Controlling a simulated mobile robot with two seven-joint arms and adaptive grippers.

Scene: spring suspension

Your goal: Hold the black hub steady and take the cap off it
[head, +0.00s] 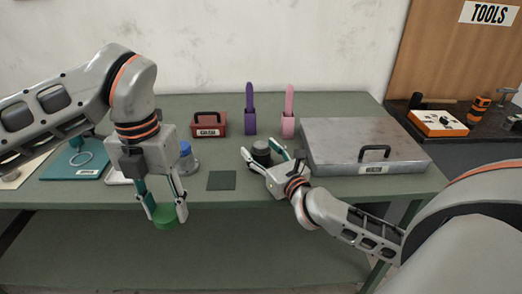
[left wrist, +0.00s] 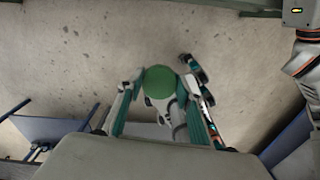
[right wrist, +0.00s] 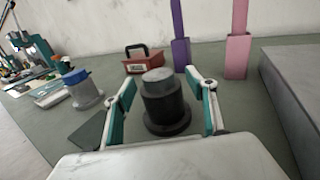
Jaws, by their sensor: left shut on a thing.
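The black hub (head: 262,152) stands upright on the green table, with a grey top; it shows large in the right wrist view (right wrist: 167,108). My right gripper (head: 262,155) is open, with one finger on each side of the hub and gaps visible in the right wrist view (right wrist: 166,92). A round green cap (head: 165,216) is in my left gripper (head: 165,208), shut on it in front of the table's front edge. The cap also shows between the left fingers in the left wrist view (left wrist: 159,82). No green cap sits on the hub.
A grey hub with a blue cap (head: 186,158) stands left of a dark green square (head: 221,180). Behind are a red box (head: 208,124) and purple (head: 250,110) and pink (head: 288,112) upright holders. A grey metal case (head: 340,150) lies close right of the black hub.

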